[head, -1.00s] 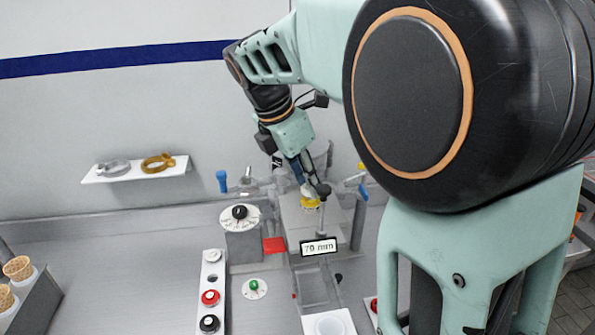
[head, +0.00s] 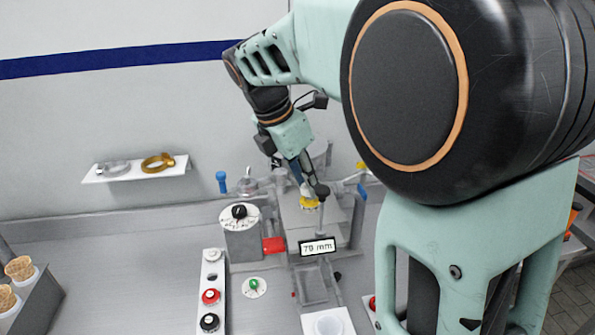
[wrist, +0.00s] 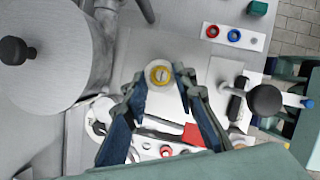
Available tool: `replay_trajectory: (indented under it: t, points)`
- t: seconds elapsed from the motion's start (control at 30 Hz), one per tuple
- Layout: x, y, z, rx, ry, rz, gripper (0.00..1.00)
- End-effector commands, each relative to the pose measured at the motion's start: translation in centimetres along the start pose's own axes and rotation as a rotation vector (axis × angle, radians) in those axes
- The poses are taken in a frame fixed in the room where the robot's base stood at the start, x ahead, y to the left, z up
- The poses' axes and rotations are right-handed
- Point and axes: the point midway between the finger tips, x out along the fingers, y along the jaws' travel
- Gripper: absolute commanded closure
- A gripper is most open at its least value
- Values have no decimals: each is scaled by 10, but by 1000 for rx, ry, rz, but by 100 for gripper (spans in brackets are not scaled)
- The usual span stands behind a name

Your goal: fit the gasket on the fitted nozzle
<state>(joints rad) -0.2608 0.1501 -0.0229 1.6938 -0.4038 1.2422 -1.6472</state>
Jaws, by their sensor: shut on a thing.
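My gripper (wrist: 160,84) points down over the grey machine block and is shut on a small pale ring, which I take for the gasket (wrist: 150,74). Its fingertips sit on either side of the ring. A yellow piece, apparently the fitted nozzle (head: 309,204), is right below the fingertips in the head view. In the wrist view, yellow shows within the pale ring. I cannot tell whether the gasket touches the nozzle or is seated on it. My gripper (head: 307,188) is small and partly hidden in the head view.
A black-knobbed lever (head: 321,190) stands close to the gripper, with the "79 mm" sign (head: 318,247) in front. A dial box (head: 241,243) is at left. A wall shelf (head: 125,174) holds a grey and a gold clamp ring. Open counter lies at left.

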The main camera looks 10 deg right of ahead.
Motion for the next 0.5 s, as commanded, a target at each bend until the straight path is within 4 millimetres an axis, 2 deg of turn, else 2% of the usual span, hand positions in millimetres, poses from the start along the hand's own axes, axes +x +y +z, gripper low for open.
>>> replay_trajectory:
  t: [0.5]
  points:
    - [8, 0, -3, 0, 0, 0, 84]
